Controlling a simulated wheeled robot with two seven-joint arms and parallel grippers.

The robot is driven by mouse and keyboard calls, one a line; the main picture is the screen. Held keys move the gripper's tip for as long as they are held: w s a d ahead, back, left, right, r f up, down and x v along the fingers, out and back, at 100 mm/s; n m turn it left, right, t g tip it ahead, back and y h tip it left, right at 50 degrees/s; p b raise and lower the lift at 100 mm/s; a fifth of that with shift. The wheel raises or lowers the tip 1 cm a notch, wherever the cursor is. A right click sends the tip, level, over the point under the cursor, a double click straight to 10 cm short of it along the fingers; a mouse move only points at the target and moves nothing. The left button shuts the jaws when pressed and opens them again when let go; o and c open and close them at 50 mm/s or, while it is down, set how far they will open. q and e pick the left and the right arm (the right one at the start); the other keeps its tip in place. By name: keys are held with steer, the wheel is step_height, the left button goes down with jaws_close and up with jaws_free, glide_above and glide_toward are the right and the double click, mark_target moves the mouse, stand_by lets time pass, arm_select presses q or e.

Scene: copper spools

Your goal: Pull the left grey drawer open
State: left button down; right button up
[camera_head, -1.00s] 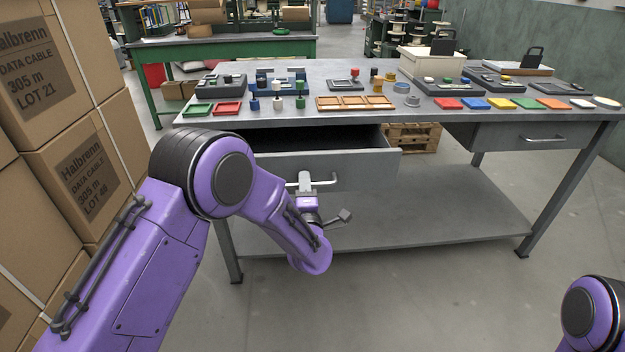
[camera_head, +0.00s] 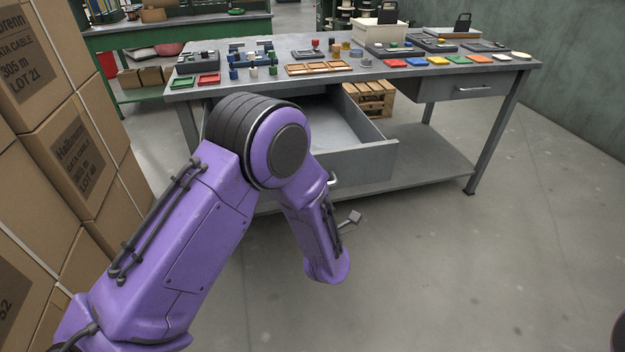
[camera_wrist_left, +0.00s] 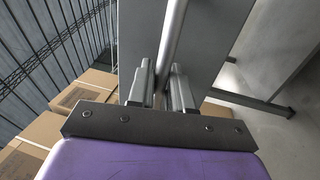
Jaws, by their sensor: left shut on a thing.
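The left grey drawer (camera_head: 362,164) stands pulled out from under the grey workbench, and its bare inside shows. Its bar handle shows at the front, mostly hidden behind my left arm (camera_head: 331,180). In the left wrist view my left gripper (camera_wrist_left: 163,85) is shut on the drawer handle (camera_wrist_left: 172,45), with one finger on each side of the bar. In the head view the left gripper's fingers are hidden behind the purple forearm. My right gripper is not in view.
The workbench top (camera_head: 300,76) carries trays, coloured plates and small spools. A right drawer (camera_head: 470,87) is closed. Stacked cardboard boxes (camera_head: 70,150) stand close on the left. The floor at right is clear.

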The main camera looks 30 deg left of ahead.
arm_select(q)
steer(key=shift+v, duration=1)
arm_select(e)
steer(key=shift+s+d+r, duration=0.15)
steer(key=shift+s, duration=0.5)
arm_select(q)
steer(key=shift+s+r, duration=0.1)
steer(key=shift+r, duration=0.05)
steer(key=c, duration=1.2)
jaws_free()
steer(key=shift+c, duration=0.2)
steer(key=v, duration=1)
steer(key=shift+s+d, duration=0.2)
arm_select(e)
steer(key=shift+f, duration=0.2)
